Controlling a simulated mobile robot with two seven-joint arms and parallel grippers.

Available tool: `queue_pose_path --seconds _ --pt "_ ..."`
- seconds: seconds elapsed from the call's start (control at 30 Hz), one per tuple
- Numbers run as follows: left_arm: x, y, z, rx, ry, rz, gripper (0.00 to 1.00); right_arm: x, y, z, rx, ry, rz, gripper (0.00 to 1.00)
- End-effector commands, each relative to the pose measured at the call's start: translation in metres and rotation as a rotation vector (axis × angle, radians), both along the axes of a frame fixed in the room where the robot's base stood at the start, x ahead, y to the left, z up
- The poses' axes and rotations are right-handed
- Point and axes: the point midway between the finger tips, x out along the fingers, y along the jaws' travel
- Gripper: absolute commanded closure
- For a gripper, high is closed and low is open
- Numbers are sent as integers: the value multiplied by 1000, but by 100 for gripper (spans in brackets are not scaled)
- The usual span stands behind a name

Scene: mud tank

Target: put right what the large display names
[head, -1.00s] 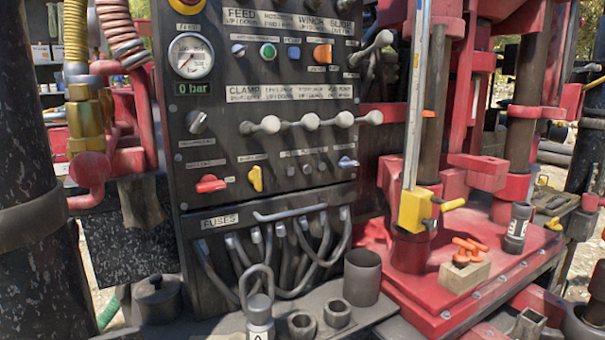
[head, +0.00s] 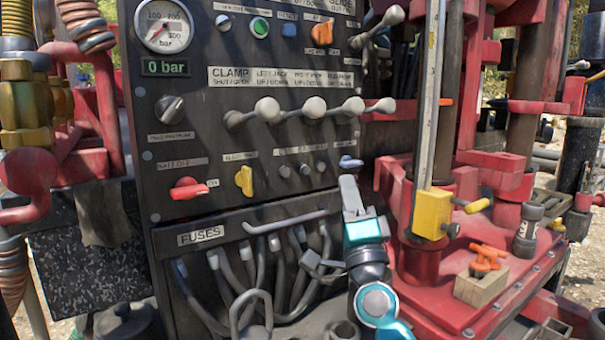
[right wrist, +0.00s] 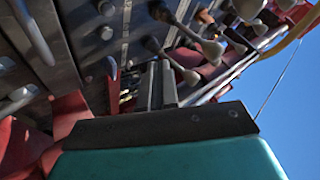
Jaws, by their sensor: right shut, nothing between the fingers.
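The control panel (head: 235,130) fills the middle of the head view. A round pressure gauge (head: 164,25) sits above a small green display (head: 165,68) reading 0 bar. No other lit display shows. My right gripper (head: 349,183) is shut and empty in front of the panel's lower right. Its tip appears just below a small pale-blue switch (head: 350,162); I cannot tell whether they touch. In the right wrist view the shut fingers (right wrist: 158,85) point toward the panel, near grey-knobbed levers (right wrist: 187,74). My left gripper is not in view.
A red switch (head: 188,188) and a yellow switch (head: 244,180) sit left of my gripper. A row of clamp levers (head: 314,107) juts out above it. Fuse cables (head: 240,262) loop below. The red rig base (head: 440,300) lies right, carrying a block with orange-handled parts (head: 480,285).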

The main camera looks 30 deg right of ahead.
Motion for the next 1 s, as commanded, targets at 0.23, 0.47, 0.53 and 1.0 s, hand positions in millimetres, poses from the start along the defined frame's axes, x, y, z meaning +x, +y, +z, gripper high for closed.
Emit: queue_pose_path --seconds 0.23,0.47,0.53,1.0 --pt "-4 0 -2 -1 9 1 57 0 0 0 -1 1 0 100" --pt "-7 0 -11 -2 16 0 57 13 1 -2 -2 1 1 100" --pt "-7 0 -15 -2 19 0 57 22 2 -2 -3 0 0 100" --pt "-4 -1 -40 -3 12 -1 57 80 7 -2 -3 1 0 100"
